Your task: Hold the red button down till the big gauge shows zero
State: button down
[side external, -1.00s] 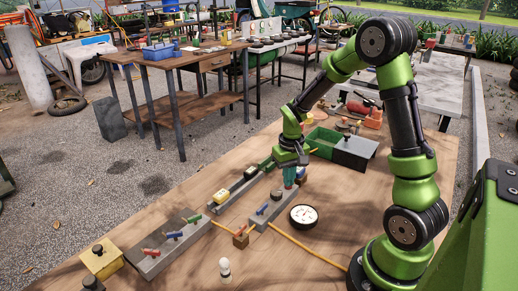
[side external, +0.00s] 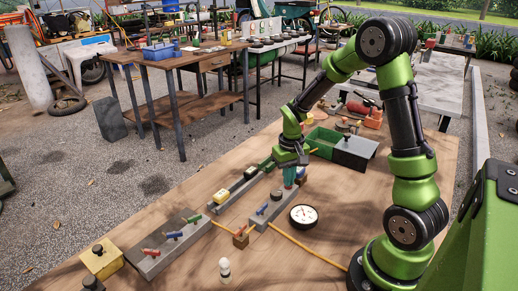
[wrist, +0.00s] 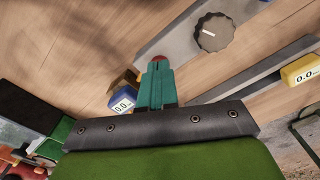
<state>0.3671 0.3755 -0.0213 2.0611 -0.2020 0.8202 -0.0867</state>
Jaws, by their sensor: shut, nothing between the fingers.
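My gripper (side external: 289,182) points down over the far end of a grey block (side external: 263,213), its teal fingers shut with nothing between them. In the wrist view the fingers (wrist: 160,84) reach to the red button (wrist: 158,58), which shows just past their tips. The fingers cover most of it, and I cannot tell how far it is pressed. The big round gauge (side external: 303,216), with a white face and dark rim, lies on the table right of the block. Its needle is visible, but the numbers are too small to read.
A yellow display box (wrist: 302,73) and a blue one (wrist: 123,102) read 0.0. Another lever block (side external: 170,238) and a white bulb-shaped piece (side external: 224,268) are nearer the front. Orange hose crosses the table.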

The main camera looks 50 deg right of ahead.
dwell(0.5)
notch_tip(320, 180, up, 7)
dwell(0.7)
jog(key=s+a+r+n+t+y, duration=0.1)
jog(key=s+a+r+t, duration=0.2)
jog(key=s+a+r, duration=0.2)
jog(key=s+a+r+n+t+y, duration=0.1)
jog(key=s+a+r+t, duration=0.3)
jog(key=a+r, duration=0.4)
jog(key=s+a, duration=0.1)
jog(key=a, duration=0.3)
jog(key=c, duration=1.8)
grip_release()
jog(key=shift+c, duration=0.2)
